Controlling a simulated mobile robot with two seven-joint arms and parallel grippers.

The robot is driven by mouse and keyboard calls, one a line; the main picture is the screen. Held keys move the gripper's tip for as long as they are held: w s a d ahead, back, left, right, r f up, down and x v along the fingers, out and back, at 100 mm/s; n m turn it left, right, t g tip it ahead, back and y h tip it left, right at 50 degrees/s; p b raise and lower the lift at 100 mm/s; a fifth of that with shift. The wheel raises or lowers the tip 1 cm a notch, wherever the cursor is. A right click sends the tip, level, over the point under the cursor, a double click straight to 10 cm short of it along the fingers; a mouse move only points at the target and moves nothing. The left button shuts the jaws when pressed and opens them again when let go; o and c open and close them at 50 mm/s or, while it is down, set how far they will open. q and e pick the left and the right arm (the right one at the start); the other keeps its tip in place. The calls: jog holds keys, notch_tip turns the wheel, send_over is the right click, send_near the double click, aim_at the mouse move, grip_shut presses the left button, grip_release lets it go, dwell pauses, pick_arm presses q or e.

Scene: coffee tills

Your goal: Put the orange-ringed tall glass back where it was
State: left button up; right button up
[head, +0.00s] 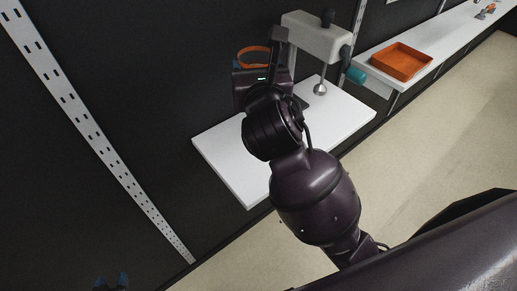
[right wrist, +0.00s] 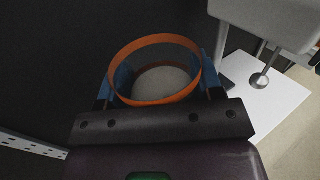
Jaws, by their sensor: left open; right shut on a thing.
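The orange-ringed tall glass (right wrist: 155,41) is held between the blue fingers of my right gripper (right wrist: 165,75) in the right wrist view. I look down into it through its orange rim, and a pale round area shows at the bottom. In the head view its orange ring (head: 252,49) shows behind my right gripper (head: 262,70), above the back left of a white shelf (head: 222,158). My arm hides most of the glass there, and I cannot tell whether its base touches anything. My left gripper (head: 112,281) shows only its blue fingertips at the bottom left, apart and empty.
An orange tray (head: 402,62) sits on a second white shelf. The first shelf's front left is bare.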

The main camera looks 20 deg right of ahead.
notch_tip(320, 180, down, 20)
jog(key=b, duration=0.5)
jog(key=shift+a+r+b, duration=0.1)
jog(key=shift+r+b, duration=0.15)
jog(key=shift+b, duration=0.1)
jog(key=shift+f, duration=0.1)
jog(key=o, duration=1.1)
jog(key=shift+o, duration=0.2)
